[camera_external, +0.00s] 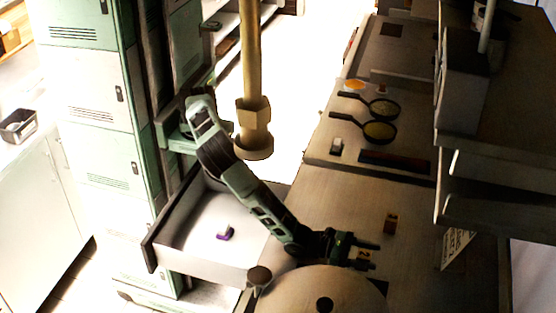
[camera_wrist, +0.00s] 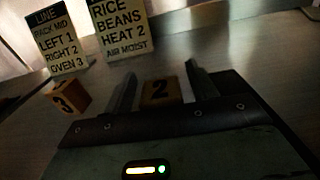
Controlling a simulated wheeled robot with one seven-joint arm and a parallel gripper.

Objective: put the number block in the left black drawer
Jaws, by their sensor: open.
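A wooden number block marked 2 (camera_wrist: 160,92) lies between the two fingers of my gripper (camera_wrist: 160,74) in the wrist view. The fingers are apart on either side of it, and I cannot tell whether they touch it. In the external view my gripper (camera_external: 372,256) is low over the counter, around this block (camera_external: 364,255). A second wooden block, marked 3 (camera_wrist: 70,98), sits to the left in the wrist view; a block also stands farther back on the counter (camera_external: 391,223). A dark-fronted drawer (camera_external: 195,211) is pulled out at left, with a small purple-and-white item (camera_external: 225,234) inside.
Two signs, one reading LINE (camera_wrist: 58,40) and one reading RICE BEANS (camera_wrist: 120,28), stand behind the blocks. Two pans (camera_external: 379,131) sit at the counter's far end. A round table-like top (camera_external: 320,288) is near the front. A hanging pole (camera_external: 252,100) is above the drawer's far side.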

